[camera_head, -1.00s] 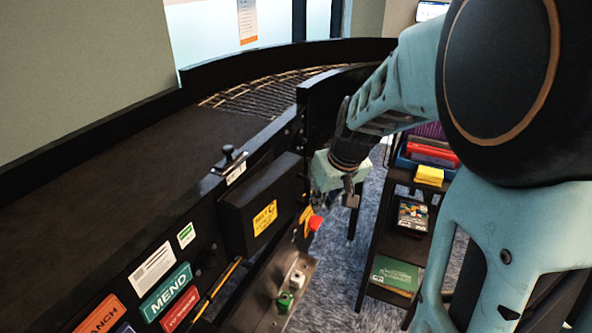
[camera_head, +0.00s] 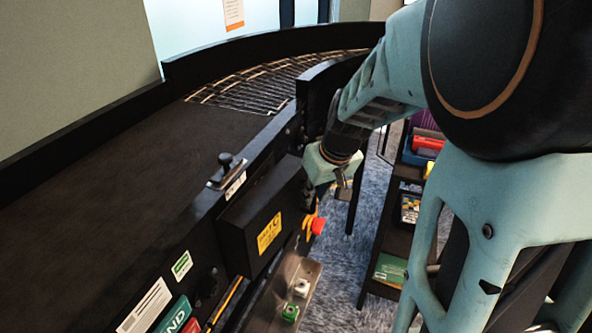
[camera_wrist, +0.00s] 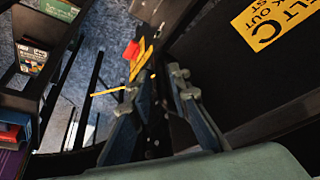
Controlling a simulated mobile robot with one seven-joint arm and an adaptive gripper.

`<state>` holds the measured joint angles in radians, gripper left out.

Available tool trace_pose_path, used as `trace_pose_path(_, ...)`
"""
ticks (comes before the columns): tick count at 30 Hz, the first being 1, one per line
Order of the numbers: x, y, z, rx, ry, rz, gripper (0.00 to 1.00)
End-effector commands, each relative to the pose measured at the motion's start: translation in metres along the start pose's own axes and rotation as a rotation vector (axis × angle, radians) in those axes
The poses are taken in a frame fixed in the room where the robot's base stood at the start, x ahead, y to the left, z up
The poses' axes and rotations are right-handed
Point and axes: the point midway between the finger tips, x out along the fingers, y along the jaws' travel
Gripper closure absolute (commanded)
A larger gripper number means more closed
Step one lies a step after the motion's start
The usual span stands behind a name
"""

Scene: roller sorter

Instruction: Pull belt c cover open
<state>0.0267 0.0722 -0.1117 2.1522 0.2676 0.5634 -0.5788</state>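The belt C cover (camera_head: 240,222) is a black box-shaped panel on the side of the conveyor, with a yellow label (camera_head: 269,233) on its face. It looks shut. In the wrist view the cover (camera_wrist: 220,75) fills the right side, its label partly cut off. My gripper (camera_wrist: 155,82) is open and empty, its two fingers apart, beside the cover's right end. In the head view my gripper (camera_head: 322,178) hangs by that end, its fingers mostly hidden. I cannot tell whether a finger touches the cover.
A red stop button (camera_head: 318,226) with yellow around it sits just below my gripper. A dark shelf (camera_head: 384,225) with books and boxes stands to the right. Carpet lies between.

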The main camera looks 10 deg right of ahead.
Motion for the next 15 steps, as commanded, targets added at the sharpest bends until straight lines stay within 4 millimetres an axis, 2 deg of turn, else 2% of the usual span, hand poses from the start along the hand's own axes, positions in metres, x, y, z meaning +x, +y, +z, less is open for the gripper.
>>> trace_pose_path(2, 0.0051, 0.0003, 0.003, 0.001, 0.0, 0.0, 0.83)
trace_pose_path(10, 0.0045, 0.0001, 0.0029, 0.0, 0.0, 0.0, 0.83)
trace_pose_path(15, 0.0044, 0.0003, 0.0027, 0.0, 0.001, 0.001, 1.0)
